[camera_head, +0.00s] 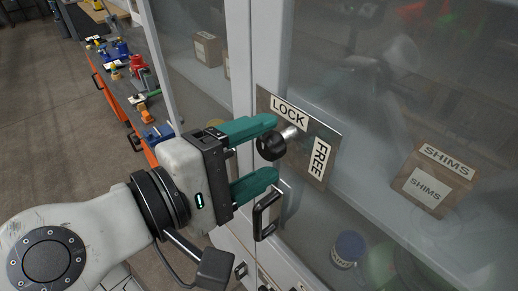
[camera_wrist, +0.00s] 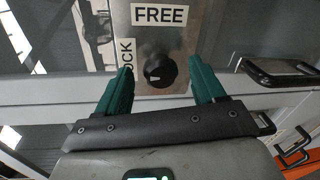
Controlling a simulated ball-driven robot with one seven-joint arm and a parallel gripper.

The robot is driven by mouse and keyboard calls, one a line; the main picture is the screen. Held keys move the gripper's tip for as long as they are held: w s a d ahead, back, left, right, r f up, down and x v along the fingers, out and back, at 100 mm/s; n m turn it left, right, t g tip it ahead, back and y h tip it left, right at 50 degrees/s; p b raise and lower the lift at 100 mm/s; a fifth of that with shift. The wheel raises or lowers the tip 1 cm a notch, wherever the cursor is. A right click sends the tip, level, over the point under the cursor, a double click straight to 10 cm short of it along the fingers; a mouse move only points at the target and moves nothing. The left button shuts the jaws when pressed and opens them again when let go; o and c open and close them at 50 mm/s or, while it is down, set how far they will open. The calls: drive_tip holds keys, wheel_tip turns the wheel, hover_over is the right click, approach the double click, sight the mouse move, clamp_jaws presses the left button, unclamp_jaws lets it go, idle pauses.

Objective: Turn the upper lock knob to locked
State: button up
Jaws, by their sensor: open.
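The upper lock knob (camera_head: 270,146) is round and black, on a metal shaft in front of a steel plate (camera_head: 319,178). The plate has a LOCK label at its top and a FREE label on its right in the head view. In the wrist view the knob (camera_wrist: 160,71) shows a small white mark on its left part, the side where the LOCK label is; its exact angle is hard to read. My gripper (camera_head: 275,148) has green fingers, open, one above and one below the knob in the head view. In the wrist view the fingers stand either side of it, with visible gaps.
A black door handle (camera_head: 267,214) sits just below the lower finger. The plate is on a glass-fronted cabinet with a SHIMS box (camera_head: 427,182) and a blue-lidded jar (camera_head: 348,248) behind the glass. A bench with tools (camera_head: 127,75) stands at the left.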

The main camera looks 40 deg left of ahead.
drive_tip(key=s+r+b, duration=0.1)
drive_tip(key=s+b, duration=0.1)
drive_tip(key=s, duration=0.8)
drive_tip(key=shift+a+r, duration=0.15)
drive_tip(key=shift+a, duration=0.3)
drive_tip(key=shift+s, duration=0.15)
